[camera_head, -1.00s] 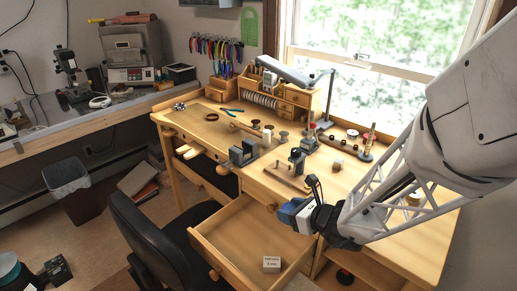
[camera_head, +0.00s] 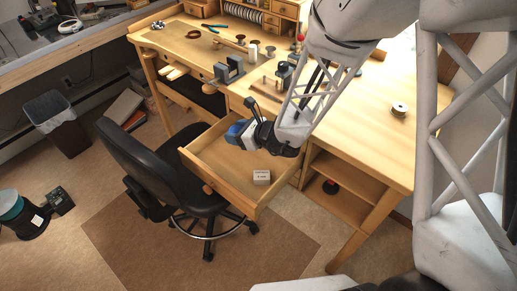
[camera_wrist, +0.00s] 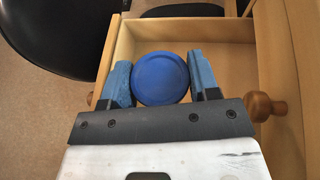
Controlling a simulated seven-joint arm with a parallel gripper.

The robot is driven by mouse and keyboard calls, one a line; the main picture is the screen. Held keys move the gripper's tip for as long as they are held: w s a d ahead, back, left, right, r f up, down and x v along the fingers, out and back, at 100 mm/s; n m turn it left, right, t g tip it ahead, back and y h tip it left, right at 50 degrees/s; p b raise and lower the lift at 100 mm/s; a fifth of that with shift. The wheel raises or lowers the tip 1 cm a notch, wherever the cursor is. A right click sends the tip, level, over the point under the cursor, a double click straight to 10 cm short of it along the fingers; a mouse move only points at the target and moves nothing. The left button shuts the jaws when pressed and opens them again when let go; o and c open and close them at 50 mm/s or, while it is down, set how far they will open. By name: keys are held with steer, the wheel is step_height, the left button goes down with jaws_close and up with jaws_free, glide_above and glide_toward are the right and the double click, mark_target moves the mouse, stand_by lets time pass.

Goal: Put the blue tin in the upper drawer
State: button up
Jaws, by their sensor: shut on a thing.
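In the wrist view the round blue tin (camera_wrist: 160,78) sits between the two blue fingers of my gripper (camera_head: 238,133), which are shut on it. In the head view the tin cannot be told apart from the blue fingers. The wooden drawer (camera_head: 216,188) under the bench top is pulled open. My gripper is above the back part of this drawer, and the tin is held over its inside. The drawer also shows in the wrist view (camera_wrist: 205,28), behind the tin.
A small white labelled box (camera_head: 261,178) lies in the drawer near its front right. The rest of the visible drawer floor is clear. A black office chair (camera_head: 160,165) stands close to the drawer's left. Open shelves (camera_head: 345,178) are at its right. Tools crowd the bench top.

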steer(key=shift+a+f, duration=0.2)
steer(key=shift+a, duration=0.15)
steer(key=shift+f, duration=0.15)
steer(key=shift+f, duration=2.8)
glide_above(238, 164)
steer(key=shift+f, duration=2.05)
steer(key=shift+f, duration=0.65)
steer(key=o, duration=0.9)
